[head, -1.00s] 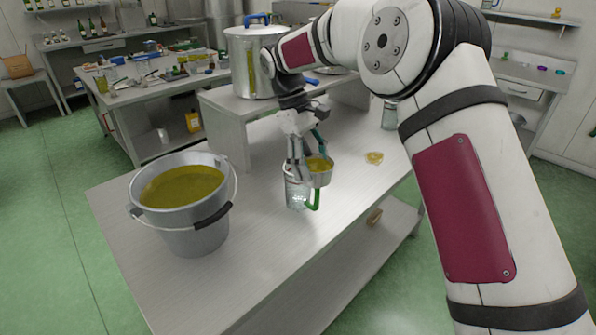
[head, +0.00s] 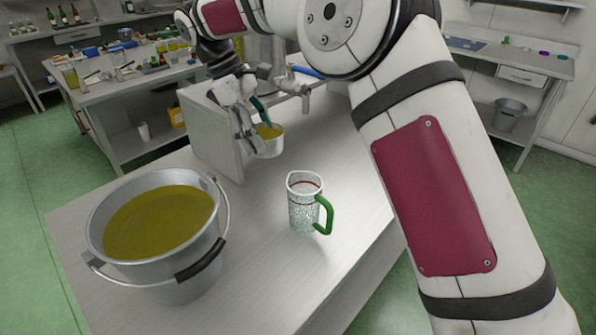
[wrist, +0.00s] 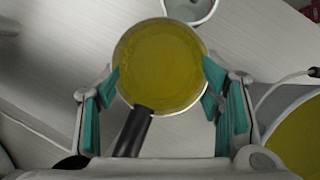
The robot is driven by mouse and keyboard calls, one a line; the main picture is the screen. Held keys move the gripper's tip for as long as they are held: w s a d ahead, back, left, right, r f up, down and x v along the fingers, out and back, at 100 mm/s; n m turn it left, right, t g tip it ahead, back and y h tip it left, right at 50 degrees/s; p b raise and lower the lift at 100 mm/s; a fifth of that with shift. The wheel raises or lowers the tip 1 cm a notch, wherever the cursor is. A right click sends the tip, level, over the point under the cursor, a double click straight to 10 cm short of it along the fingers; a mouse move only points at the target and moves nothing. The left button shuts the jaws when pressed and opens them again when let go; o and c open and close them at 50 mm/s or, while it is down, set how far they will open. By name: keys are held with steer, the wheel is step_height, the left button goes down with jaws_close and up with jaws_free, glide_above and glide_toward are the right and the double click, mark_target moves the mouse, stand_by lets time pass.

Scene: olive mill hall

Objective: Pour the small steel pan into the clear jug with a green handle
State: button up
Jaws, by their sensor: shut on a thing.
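My gripper (head: 254,124) is shut on the small steel pan (head: 268,149) and holds it level above the table, behind and left of the jug. In the wrist view the pan (wrist: 204,90) sits between the teal finger pads, full of yellow-green oil, its black handle pointing back toward my gripper. The clear jug with a green handle (head: 303,210) stands upright on the table, apart from the pan, its handle to the right. It has a red line near the rim, and I see no oil in it. Its rim seems to show at the top of the wrist view (wrist: 190,12).
A large steel bucket (head: 160,280) of oil stands at the front left of the table (head: 255,255). The tabletop around the jug is clear. My arm hides the right side.

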mark_target(278, 140)
steer(key=shift+w, duration=0.25)
steer(key=shift+s+d+f+t+y+p, duration=0.25)
steer(key=shift+s+d+f+y+p, duration=0.15)
steer(key=shift+f+p, duration=0.15)
steer(key=shift+s+d+f+t+y+p, duration=0.25)
steer(key=shift+d+f+y+p, duration=0.15)
steer(key=shift+p, duration=0.2)
steer(key=shift+s+d+f+t+y+p, duration=0.15)
steer(key=shift+f+t+y+p, duration=0.2)
steer(key=shift+p, duration=0.2)
steer(key=shift+s+d+r+t+y+p, duration=0.3)
steer(key=shift+s+d+t+y+p, duration=0.15)
steer(key=shift+p, duration=0.75)
steer(key=p, duration=0.1)
steer(key=d+r+y+p, duration=0.1)
steer(key=shift+s+r+m+t+p, duration=0.25)
steer(key=shift+s+m+t+p, duration=0.05)
steer(key=shift+s+t+p, duration=0.1)
steer(key=y+p, duration=0.1)
steer(key=s+d+t+y+p, duration=0.1)
steer(key=p, duration=0.1)
steer(key=shift+d+r+t, duration=0.1)
steer(key=shift+d+t, duration=0.15)
steer(key=shift+t, duration=0.05)
